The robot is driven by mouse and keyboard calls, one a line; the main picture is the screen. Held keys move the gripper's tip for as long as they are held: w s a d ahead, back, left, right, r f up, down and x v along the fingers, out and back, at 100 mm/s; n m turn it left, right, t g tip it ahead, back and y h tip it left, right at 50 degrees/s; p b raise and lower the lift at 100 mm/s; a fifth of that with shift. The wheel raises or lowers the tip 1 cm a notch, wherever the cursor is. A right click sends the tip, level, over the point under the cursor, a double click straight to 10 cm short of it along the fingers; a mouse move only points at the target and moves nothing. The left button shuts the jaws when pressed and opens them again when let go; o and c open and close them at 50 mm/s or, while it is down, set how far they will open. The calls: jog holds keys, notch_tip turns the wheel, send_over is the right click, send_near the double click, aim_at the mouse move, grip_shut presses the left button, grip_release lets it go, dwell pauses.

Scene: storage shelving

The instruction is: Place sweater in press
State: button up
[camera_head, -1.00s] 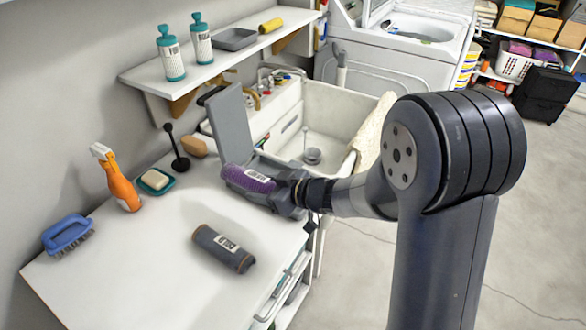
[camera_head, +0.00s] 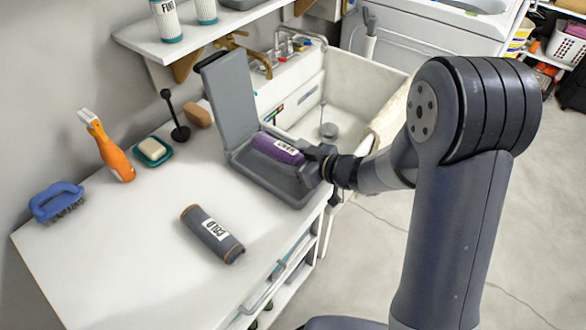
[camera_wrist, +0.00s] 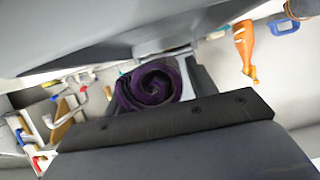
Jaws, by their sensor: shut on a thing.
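The sweater is a rolled purple knit bundle (camera_head: 277,149) with a white label, lying low in the open grey press (camera_head: 237,165). Its spiral end (camera_wrist: 150,86) shows in the wrist view. The press stands on the white counter beside the sink, with its lid upright at the back. My gripper (camera_head: 318,159) is at the right end of the roll, shut on it. In the head view the fingertips are partly hidden by the press and the roll. I cannot tell whether the roll rests on the press floor.
A grey roll labelled COLD (camera_head: 212,234) lies on the counter in front. The sink (camera_head: 352,75) is behind.

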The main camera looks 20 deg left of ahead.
jog(key=shift+f+b, duration=0.35)
jog(key=shift+f, duration=1.25)
jog(key=shift+f, duration=0.25)
jog(key=o, duration=1.2)
jog(key=shift+r, duration=0.2)
jog(key=shift+d+r, duration=0.15)
jog(key=shift+d, duration=0.15)
jog(key=p+v, duration=0.1)
jog(key=v, duration=1)
jog(key=shift+s, duration=0.25)
